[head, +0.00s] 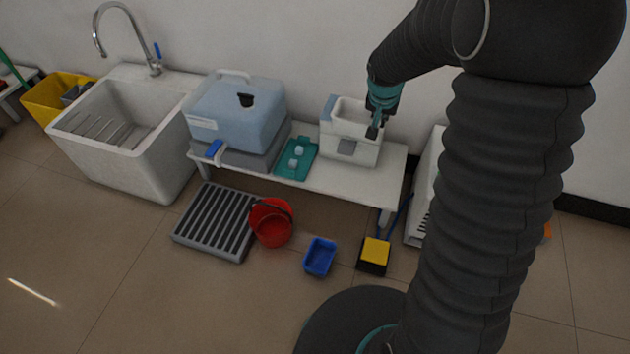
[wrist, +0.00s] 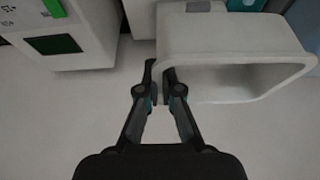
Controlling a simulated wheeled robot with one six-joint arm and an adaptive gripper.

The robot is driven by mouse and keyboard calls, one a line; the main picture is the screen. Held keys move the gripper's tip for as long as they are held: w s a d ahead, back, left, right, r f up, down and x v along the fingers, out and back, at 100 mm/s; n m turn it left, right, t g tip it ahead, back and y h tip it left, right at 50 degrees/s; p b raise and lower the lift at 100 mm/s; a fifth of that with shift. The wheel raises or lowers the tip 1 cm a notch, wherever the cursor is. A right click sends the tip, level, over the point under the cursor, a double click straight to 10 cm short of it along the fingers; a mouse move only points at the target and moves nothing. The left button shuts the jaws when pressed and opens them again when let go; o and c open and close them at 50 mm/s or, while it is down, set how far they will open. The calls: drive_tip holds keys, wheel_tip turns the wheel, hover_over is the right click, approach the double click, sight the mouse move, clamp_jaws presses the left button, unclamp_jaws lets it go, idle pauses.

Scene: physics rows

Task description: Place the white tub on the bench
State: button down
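The white tub (head: 362,152) is upright at the right part of the white bench (head: 330,195), with its open mouth up and a grey patch on its front. I cannot tell whether its base touches the bench. My gripper (head: 374,130) points down at the tub's right rim. In the wrist view the tub (wrist: 225,35) fills the upper right. My gripper (wrist: 160,78) has its two fingers close together, one on each side of the tub's wall, and looks shut on it. The fingertips are partly hidden by the wall.
A teal tray (head: 300,170) with small pale blocks and a blue container (head: 235,110) on a grey base share the bench. A white sink (head: 150,150) stands left. On the floor are a grey grate (head: 212,225), red bucket (head: 272,228), blue bin (head: 320,258) and yellow-topped item (head: 375,252).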

drive_tip(key=s+a+f+b, duration=0.25)
drive_tip(key=f+b, duration=0.25)
drive_tip(key=f, duration=0.5)
drive_tip(key=s+a+f+b, duration=0.1)
drive_tip(key=s+f+b, duration=0.25)
drive_tip(key=f, duration=0.65)
drive_tip(key=s+a+f+b, duration=0.2)
drive_tip(key=f+b, duration=0.3)
drive_tip(key=f, duration=0.4)
drive_tip(key=w+d+p, duration=0.1)
drive_tip(key=w, duration=0.4)
drive_tip(key=w+d+p, duration=0.1)
drive_tip(key=w+d, duration=0.1)
drive_tip(key=w, duration=0.4)
drive_tip(key=w+d+p, duration=0.1)
drive_tip(key=w, duration=0.5)
drive_tip(key=shift+d+f+p, duration=0.1)
drive_tip(key=shift+d+p, duration=0.1)
drive_tip(key=shift+p, duration=0.15)
drive_tip(key=shift+w+f, duration=0.1)
drive_tip(key=shift+f+b, duration=0.6)
drive_tip(key=shift+f, duration=1.15)
drive_tip(key=shift+f, duration=0.2)
drive_tip(key=c, duration=1.3)
unclamp_jaws()
drive_tip(key=shift+r, duration=0.15)
